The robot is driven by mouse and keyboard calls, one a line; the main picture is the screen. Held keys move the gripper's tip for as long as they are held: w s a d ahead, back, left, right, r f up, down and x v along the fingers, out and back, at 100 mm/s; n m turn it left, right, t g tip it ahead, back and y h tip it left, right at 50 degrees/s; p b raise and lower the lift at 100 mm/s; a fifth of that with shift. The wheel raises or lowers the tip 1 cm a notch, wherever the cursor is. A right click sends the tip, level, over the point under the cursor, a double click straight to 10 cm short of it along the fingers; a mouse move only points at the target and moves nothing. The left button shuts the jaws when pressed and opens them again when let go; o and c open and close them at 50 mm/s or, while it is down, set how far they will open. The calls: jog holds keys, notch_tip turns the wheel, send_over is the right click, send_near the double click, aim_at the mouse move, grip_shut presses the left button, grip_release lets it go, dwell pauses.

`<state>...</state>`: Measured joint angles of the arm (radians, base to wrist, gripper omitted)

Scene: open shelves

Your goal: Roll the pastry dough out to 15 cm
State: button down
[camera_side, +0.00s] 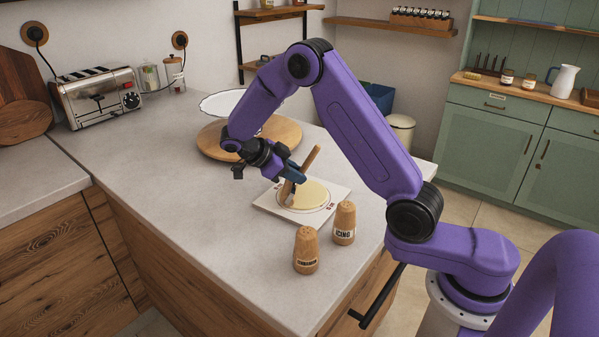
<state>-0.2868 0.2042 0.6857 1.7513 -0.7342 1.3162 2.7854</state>
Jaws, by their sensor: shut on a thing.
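The pastry dough (315,196) is a flat, pale yellow round on a white square mat (337,187) with a printed ring and small markings. The mat lies on the grey worktop. My gripper (291,180) is over the left part of the dough, shut on a wooden rolling pin (312,158). The pin slants from upper right to lower left, and its lower end is close to the dough's left side. My fingers hide the pin's middle. I cannot tell whether the pin touches the dough.
Two cork-coloured shakers, labelled icing (344,226) and apparently cinnamon (306,256), stand in front of the mat. A toaster (98,97) stands back left. The worktop's left front is clear.

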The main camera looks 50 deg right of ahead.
aim_at(308, 167)
dwell(0.3)
jog(key=shift+s+d+f, duration=0.1)
jog(key=shift+s+d, duration=0.4)
jog(key=shift+d, duration=0.25)
jog(key=shift+s+d, duration=0.5)
jog(key=shift+d, duration=0.25)
jog(key=shift+s, duration=0.1)
jog(key=shift+s+d, duration=0.4)
jog(key=shift+d, duration=0.25)
notch_tip(308, 167, up, 7)
jog(key=shift+a, duration=0.1)
dwell(0.6)
